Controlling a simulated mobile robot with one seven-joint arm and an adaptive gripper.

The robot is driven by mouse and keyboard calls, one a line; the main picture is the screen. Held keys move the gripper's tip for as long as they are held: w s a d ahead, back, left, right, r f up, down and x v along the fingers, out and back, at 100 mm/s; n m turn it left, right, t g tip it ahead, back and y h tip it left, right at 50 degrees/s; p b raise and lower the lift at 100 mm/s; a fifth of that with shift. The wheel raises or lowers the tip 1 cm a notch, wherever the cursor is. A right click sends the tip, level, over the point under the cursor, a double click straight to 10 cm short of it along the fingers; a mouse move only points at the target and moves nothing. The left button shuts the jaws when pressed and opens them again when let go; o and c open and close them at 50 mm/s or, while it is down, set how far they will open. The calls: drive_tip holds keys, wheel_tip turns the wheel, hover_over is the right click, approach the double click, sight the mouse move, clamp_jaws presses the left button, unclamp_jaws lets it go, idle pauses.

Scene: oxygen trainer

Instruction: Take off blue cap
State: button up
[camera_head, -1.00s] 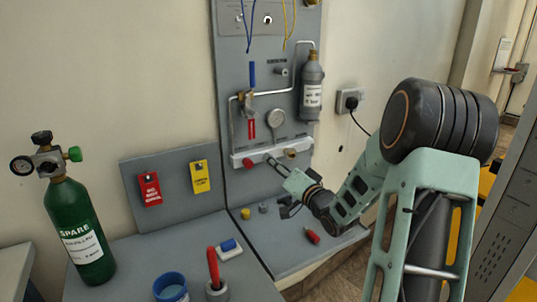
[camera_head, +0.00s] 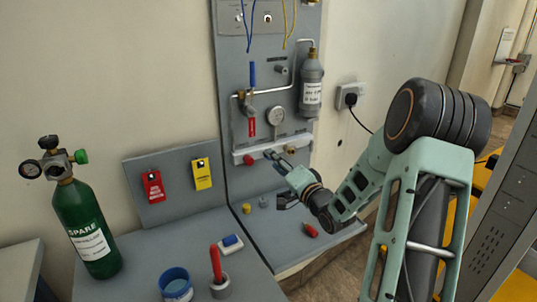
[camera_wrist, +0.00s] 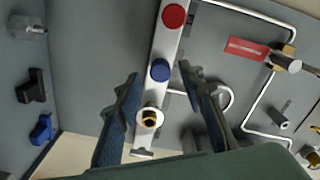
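The blue cap (camera_wrist: 160,70) sits on a port of the white manifold bar (camera_wrist: 167,42) in the wrist view, between the red cap (camera_wrist: 173,15) and an open brass port (camera_wrist: 151,117). My gripper (camera_wrist: 159,69) is open, its two dark fingers on either side of the blue cap with gaps visible. How far the tips are from the cap in depth is unclear. In the head view my gripper (camera_head: 280,158) points at the bar, beside the red cap (camera_head: 249,159); the blue cap there is small and partly hidden by the fingers.
A gauge (camera_head: 276,117), a blue-handled valve (camera_head: 252,76) and a grey cylinder (camera_head: 312,85) are on the panel near the bar. Small loose parts, including a yellow cap (camera_head: 246,208), lie on the shelf below. A green spare cylinder (camera_head: 86,225) stands far left.

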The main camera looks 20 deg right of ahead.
drive_tip(key=m+p, duration=0.2)
drive_tip(key=m, duration=0.1)
drive_tip(key=shift+p, duration=0.4)
drive_tip(key=m+p, duration=0.3)
drive_tip(key=shift+m, duration=0.4)
